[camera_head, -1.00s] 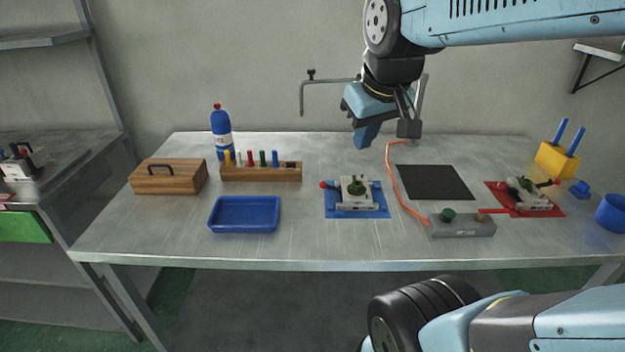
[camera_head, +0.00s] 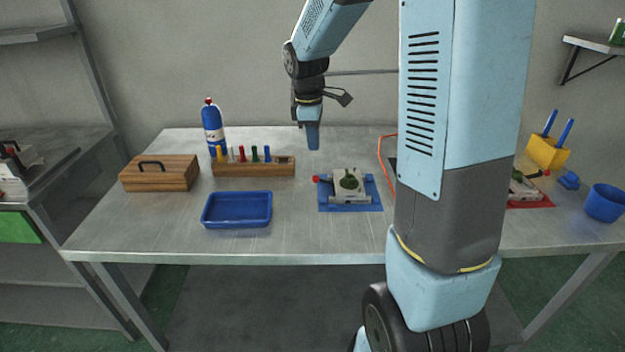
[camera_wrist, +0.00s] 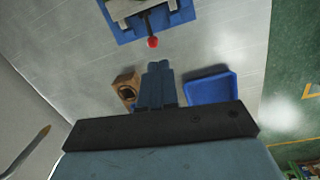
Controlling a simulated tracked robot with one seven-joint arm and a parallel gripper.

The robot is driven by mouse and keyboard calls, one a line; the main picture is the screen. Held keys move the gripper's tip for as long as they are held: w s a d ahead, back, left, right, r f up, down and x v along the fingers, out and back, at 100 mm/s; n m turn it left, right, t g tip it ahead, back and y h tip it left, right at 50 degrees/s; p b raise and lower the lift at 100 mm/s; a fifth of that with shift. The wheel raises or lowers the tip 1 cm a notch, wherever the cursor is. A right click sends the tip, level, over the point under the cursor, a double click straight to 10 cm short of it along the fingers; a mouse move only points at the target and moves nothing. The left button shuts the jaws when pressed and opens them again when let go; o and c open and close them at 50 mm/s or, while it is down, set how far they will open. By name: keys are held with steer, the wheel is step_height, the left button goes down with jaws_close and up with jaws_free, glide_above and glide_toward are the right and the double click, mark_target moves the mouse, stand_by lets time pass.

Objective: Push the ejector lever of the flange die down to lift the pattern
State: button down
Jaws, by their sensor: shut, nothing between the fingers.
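In the wrist view the knob (camera_wrist: 153,42) shows just beyond my fingertips, with the die (camera_wrist: 128,8) at the top edge. My gripper (camera_head: 313,146) points down, shut and empty, above the table, behind and left of the die and apart from the knob. Its closed fingers also show in the wrist view (camera_wrist: 158,66). A second die (camera_head: 524,188) on a red mat (camera_head: 540,202) is partly hidden by my arm.
A blue tray (camera_head: 237,209), a wooden tool rack (camera_head: 254,169), a wooden box (camera_head: 160,174) and a blue bottle (camera_head: 212,127) stand to the left. A yellow holder (camera_head: 546,152) and blue cup (camera_head: 604,203) stand at right. My arm hides the table's middle right.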

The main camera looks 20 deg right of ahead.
steer(key=n, duration=0.2)
glide_toward(323, 180)
steer(key=w+a, duration=0.2)
steer(key=shift+a+r+g, duration=0.2)
steer(key=shift+r+g, duration=0.2)
steer(key=shift+s+d+f, duration=0.1)
steer(key=shift+d+f, duration=0.05)
steer(key=shift+f, duration=1.6)
steer(key=shift+s+d+f, duration=0.1)
steer(key=shift+d+f, duration=0.05)
steer(key=shift+f, duration=1.55)
steer(key=shift+w+f, duration=0.1)
steer(key=shift+f, duration=0.85)
steer(key=shift+w+a+r, duration=0.25)
steer(key=shift+a, duration=0.45)
steer(key=shift+w+a+r, duration=0.2)
steer(key=shift+a+r, duration=0.1)
steer(key=shift+a, duration=0.45)
steer(key=shift+r, duration=0.1)
